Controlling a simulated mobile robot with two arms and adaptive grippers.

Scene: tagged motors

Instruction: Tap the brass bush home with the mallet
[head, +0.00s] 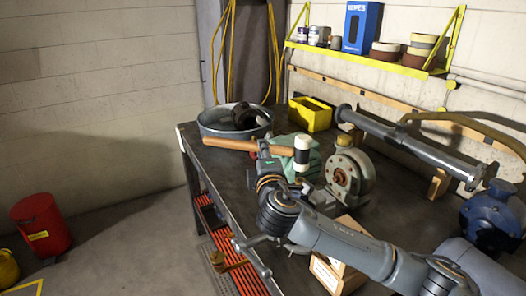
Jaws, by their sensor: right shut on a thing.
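My right gripper (264,148) is shut on the wooden handle of the mallet (228,144), close to its head. The mallet is held above the bench, its handle pointing left. Its white-and-black head is to the right of the gripper, just left of a round pale-grey housing (354,165). A brassy-brown ring, perhaps the brass bush (341,178), shows in the middle of the housing face; how deep it sits I cannot tell. The mallet head and the housing look apart. My left gripper is not in view.
A red drum (41,222) stands on the floor at left.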

